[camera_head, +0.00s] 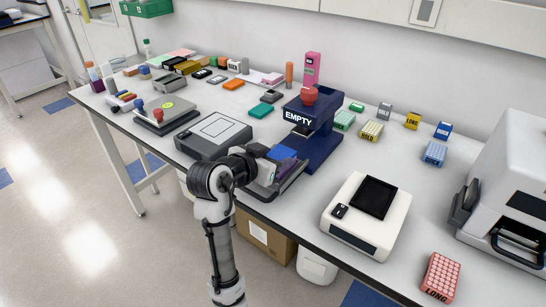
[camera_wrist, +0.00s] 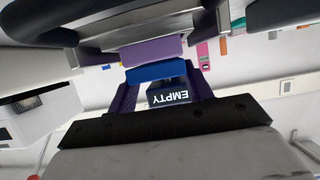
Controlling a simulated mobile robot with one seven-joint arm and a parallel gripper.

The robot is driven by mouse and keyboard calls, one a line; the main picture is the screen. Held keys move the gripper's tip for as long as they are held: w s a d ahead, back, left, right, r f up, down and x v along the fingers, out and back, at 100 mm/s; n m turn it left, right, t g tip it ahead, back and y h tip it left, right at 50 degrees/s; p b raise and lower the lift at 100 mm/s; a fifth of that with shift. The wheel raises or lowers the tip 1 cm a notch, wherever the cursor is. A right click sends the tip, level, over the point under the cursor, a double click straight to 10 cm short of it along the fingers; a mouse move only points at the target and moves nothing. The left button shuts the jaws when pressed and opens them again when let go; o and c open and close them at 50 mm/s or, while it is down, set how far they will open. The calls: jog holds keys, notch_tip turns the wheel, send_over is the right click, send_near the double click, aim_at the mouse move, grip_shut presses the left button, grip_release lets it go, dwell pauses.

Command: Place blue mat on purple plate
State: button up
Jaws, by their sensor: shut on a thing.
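The blue mat (camera_wrist: 155,72) is between the two dark purple fingers of my gripper (camera_wrist: 162,85) in the wrist view, which sees the scene upside down. My gripper is shut on it. The blue mat (camera_head: 282,153) also shows in the head view, in front of the navy EMPTY machine. The purple plate (camera_wrist: 152,50) lies right beside the mat in the wrist view, on its underside. I cannot tell whether they touch. In the head view my gripper (camera_head: 268,160) and wrist largely hide the plate.
The navy EMPTY machine (camera_head: 322,135) stands just behind my gripper. A grey flat device (camera_head: 214,134) is at left and a white device with a black screen (camera_head: 365,212) at right. Tube racks and boxes line the back of the bench.

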jog(key=shift+f, duration=0.2)
jog(key=o, duration=1)
jog(key=shift+c, duration=0.2)
jog(key=shift+r, duration=0.2)
